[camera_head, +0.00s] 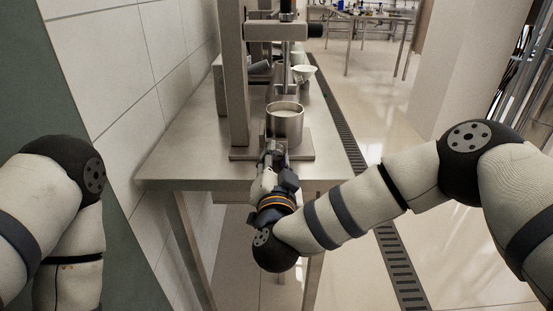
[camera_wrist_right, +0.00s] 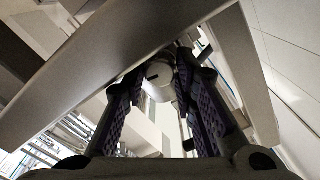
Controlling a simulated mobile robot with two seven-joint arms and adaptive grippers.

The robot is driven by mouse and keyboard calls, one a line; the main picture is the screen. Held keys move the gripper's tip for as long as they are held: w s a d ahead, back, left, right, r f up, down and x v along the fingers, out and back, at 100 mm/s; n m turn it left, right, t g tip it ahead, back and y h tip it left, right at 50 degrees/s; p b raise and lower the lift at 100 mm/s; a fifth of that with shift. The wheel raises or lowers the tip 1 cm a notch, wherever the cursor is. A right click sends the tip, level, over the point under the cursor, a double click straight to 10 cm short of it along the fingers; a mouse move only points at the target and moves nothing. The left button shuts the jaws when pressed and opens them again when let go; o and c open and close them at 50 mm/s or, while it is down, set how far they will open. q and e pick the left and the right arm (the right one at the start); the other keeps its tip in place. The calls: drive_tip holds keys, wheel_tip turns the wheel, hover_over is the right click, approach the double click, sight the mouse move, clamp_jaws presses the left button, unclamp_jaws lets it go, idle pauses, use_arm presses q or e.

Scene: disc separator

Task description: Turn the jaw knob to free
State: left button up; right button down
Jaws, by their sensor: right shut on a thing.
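My right gripper (camera_head: 272,152) is at the front edge of the separator's base plate, just below the metal cup. In the right wrist view its two ridged dark fingers (camera_wrist_right: 158,82) are closed on the sides of a round, pale jaw knob (camera_wrist_right: 160,72). The knob has a small dark mark on its face. In the head view the knob is hidden by the gripper. The separator (camera_head: 236,85) is a steel frame with a tall post. My left arm shows at the left, but its gripper is out of view.
A metal cup (camera_head: 285,125) with pale contents stands on the base plate (camera_head: 302,147). A white bowl (camera_head: 303,73) is farther back. The steel table (camera_head: 180,160) is bare at its left front. A wall lies left, and open floor with a drain lies right.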

drive_tip(key=shift+f, duration=0.1)
drive_tip(key=c, duration=1.3)
unclamp_jaws()
